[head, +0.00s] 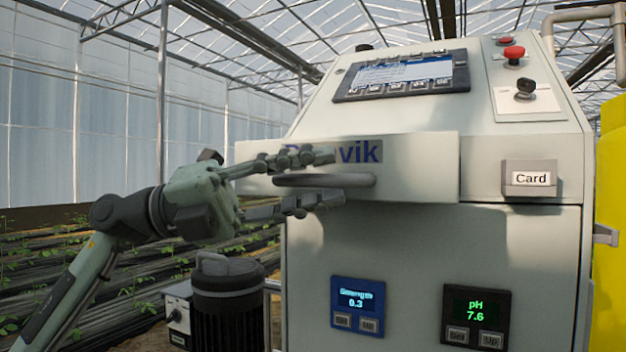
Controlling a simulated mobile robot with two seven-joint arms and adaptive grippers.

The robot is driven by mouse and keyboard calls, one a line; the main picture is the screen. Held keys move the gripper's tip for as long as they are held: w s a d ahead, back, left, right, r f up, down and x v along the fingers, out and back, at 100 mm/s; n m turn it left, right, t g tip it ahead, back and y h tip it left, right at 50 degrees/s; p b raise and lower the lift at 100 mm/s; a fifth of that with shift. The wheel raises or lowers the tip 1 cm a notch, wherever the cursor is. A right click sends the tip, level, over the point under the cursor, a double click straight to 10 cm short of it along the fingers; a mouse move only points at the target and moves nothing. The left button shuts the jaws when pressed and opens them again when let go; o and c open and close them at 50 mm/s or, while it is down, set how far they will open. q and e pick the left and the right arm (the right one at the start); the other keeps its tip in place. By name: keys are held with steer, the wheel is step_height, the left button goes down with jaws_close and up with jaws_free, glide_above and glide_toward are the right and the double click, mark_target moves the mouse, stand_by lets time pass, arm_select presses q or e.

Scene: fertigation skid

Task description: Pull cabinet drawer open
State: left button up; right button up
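The drawer (420,165) is a pale grey front with a partly covered dark blue name on it, in the upper part of the cabinet (535,240). Its front stands out from the cabinet body, so it looks partly open. A dark horizontal bar handle (345,181) crosses the front's lower half. My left gripper (335,178) reaches in from the left. Its fingers are spread, one above and one below the handle, with gaps showing between them and the bar. I cannot tell whether either finger touches it. My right gripper is out of view.
A control screen (405,76), a red button (514,53) and a key switch (525,88) sit above. A card holder (529,178) is at the right. Two displays (357,305) (475,316) are below. A black canister (228,305) stands at lower left, a yellow tank (611,230) at right.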

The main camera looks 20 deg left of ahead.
arm_select(q)
steer(key=shift+s+a+f, duration=0.1)
steer(key=shift+a+f, duration=0.05)
steer(key=shift+a, duration=0.25)
steer(key=v, duration=1.1)
